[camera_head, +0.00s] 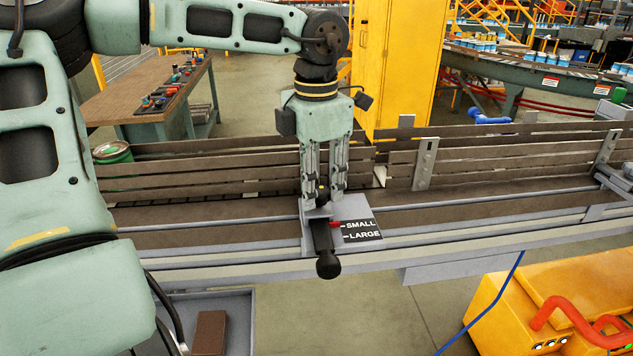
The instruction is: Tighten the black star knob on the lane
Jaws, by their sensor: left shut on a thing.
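My left gripper (322,203) points straight down over the lane, its two fingers shut on the black star knob, which they mostly hide. Just below the fingertips a grey bracket sits on the lane's front rail. A black bar with a round end (327,266) sticks out of it towards me. Beside it a plate (362,231) reads SMALL and LARGE, and a red pointer (335,224) lies level with SMALL. The lane (480,205) runs left to right with slatted guides behind. My right gripper is not in view.
A grey upright bracket (425,164) stands on the back guide. A blue-grey tray (248,318) with a brown block (209,333) is at lower left. A yellow machine (510,310) with a red handle stands at lower right.

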